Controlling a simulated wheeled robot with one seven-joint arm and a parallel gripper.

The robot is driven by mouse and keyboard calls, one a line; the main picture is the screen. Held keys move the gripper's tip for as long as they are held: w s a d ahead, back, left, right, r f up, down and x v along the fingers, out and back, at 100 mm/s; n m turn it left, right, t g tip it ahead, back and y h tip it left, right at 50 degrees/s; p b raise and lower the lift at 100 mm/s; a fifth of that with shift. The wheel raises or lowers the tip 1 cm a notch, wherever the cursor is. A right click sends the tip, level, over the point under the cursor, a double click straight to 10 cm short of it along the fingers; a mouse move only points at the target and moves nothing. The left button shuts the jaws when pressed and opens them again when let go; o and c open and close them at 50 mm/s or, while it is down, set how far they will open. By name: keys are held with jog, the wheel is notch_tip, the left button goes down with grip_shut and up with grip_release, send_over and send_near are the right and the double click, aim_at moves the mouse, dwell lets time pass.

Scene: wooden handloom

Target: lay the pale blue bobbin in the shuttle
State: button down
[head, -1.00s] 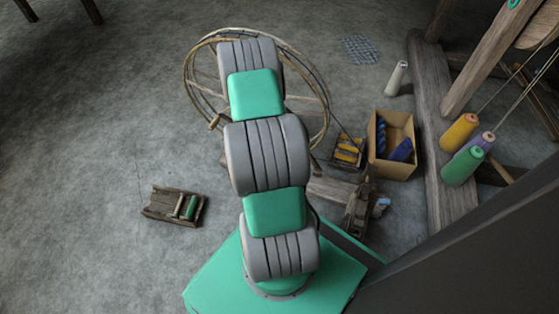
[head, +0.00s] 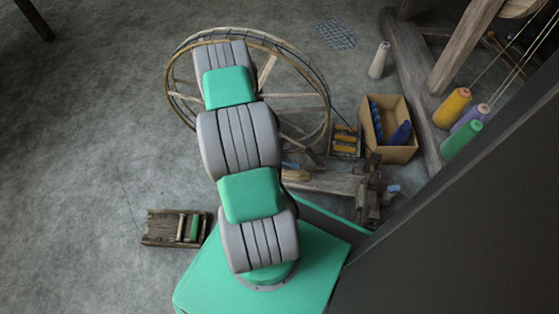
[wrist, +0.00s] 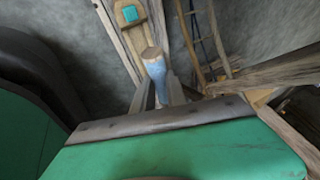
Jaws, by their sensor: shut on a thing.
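The pale blue bobbin (wrist: 156,72) stands in the middle of the wrist view, with a tan wooden end toward the camera. My gripper (wrist: 158,88) is shut on it, with a grey finger on each side. Just beyond it, at the upper left, is a long wooden piece with a rounded end and a teal square (wrist: 128,14), which looks like the shuttle. The bobbin appears apart from it, but the gap is hard to judge. In the head view my gripper and the held bobbin are hidden by my arm. A tan rounded piece (head: 297,175) on the bench may be the shuttle's end.
The spinning wheel (head: 318,92) stands behind my arm. A cardboard box (head: 398,154) with dark blue bobbins and a tray of yellow bobbins (head: 345,140) are to the right. A wooden crate (head: 160,228) lies left.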

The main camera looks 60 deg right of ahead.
aim_at(287, 175)
jog(key=f+b, duration=0.1)
jog(key=f, duration=0.1)
jog(key=shift+w+a+f+b, duration=0.1)
jog(key=shift+w+f+b, duration=0.1)
jog(key=shift+f+b, duration=0.15)
jog(key=shift+f, duration=1.75)
jog(key=c, duration=1.3)
grip_release()
jog(key=shift+a+f, duration=0.1)
jog(key=shift+a, duration=0.05)
jog(key=shift+o, duration=0.2)
jog(key=shift+s, duration=0.1)
jog(key=p+v, duration=0.6)
jog(key=v, duration=0.2)
jog(key=shift+d, duration=0.25)
